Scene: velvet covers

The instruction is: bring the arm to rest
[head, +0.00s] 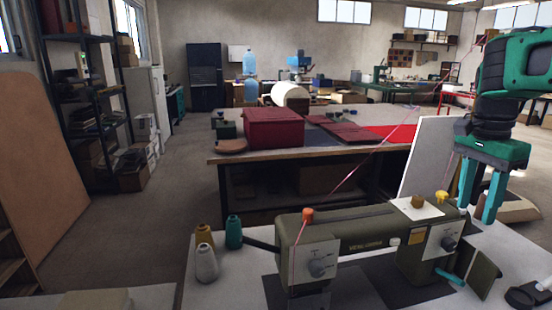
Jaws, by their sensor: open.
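My gripper (480,191) is at the right of the head view, pointing down, with its two teal fingers apart and nothing seen between them. My green and black arm (510,75) comes in from the upper right edge. The fingers hang beside the right end of an olive sewing machine (365,235). I cannot tell whether they touch anything there. The machine stands on a light worktop (225,291) in the foreground.
Three thread spools, teal (234,232), tan (204,234) and grey (206,264), stand left of the machine. A white panel (428,155) leans behind it. A table (300,154) beyond holds a dark red box (273,128). Open floor (140,215) lies at left.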

